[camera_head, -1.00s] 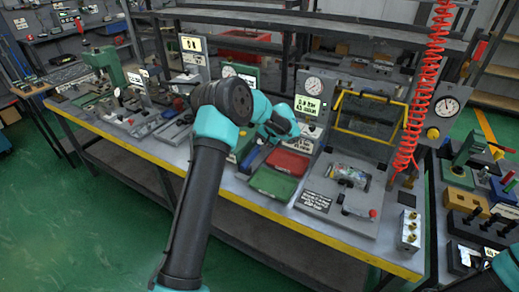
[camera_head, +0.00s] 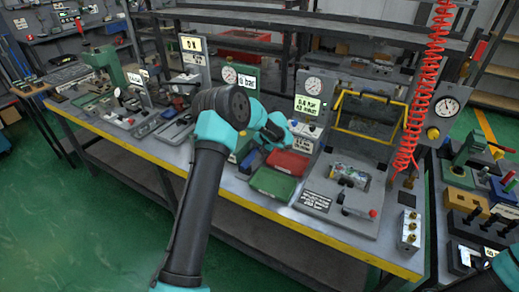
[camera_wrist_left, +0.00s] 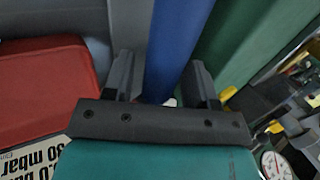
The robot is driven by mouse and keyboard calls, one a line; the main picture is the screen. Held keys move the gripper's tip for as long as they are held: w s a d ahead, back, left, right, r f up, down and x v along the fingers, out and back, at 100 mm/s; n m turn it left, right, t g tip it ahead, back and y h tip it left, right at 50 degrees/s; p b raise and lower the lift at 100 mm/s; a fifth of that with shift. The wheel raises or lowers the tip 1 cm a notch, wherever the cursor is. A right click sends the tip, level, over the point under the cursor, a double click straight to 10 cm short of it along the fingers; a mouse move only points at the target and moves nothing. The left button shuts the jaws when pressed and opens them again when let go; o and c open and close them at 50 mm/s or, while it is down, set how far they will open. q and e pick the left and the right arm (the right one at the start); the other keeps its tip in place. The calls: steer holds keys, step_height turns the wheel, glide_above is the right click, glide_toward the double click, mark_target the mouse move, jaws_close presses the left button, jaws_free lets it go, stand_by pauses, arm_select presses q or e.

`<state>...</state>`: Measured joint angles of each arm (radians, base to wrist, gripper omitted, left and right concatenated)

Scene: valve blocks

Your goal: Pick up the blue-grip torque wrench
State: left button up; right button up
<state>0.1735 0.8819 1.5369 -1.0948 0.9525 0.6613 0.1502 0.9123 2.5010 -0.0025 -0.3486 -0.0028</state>
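A blue bar (camera_wrist_left: 178,45) that looks like the torque wrench's grip runs between the fingers of my left gripper (camera_wrist_left: 162,82) in the left wrist view. The fingers are apart, one on each side of it, and I see no clear grip on it. The rest of the wrench is hidden. In the head view a small blue patch (camera_head: 251,157) shows beside the red tray, and my left wrist (camera_head: 272,127) hangs over that part of the bench while its fingers are hidden. My right gripper is out of view; only my right arm shows at the lower right edge.
A red tray (camera_head: 287,163) and a green tray (camera_head: 272,184) lie on the bench close to the blue patch. Gauge panels (camera_head: 312,95) stand behind. A grey fixture plate (camera_head: 340,198) and a red coiled hose (camera_head: 415,105) are to the right.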

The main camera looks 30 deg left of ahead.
arm_select(q)
jaws_close()
steer(key=shift+r, duration=0.15)
stand_by(0.4)
steer(key=shift+r, duration=1.55)
steer(key=shift+s+d+r, duration=0.15)
steer(key=shift+s+r, duration=0.05)
steer(key=s+d, duration=0.2)
steer(key=s, duration=0.2)
steer(key=s+d+r, duration=0.1)
steer(key=s+d, duration=0.2)
steer(key=s, duration=0.1)
steer(key=s+d, duration=0.3)
steer(key=s, duration=0.2)
steer(key=shift+d+r, duration=0.15)
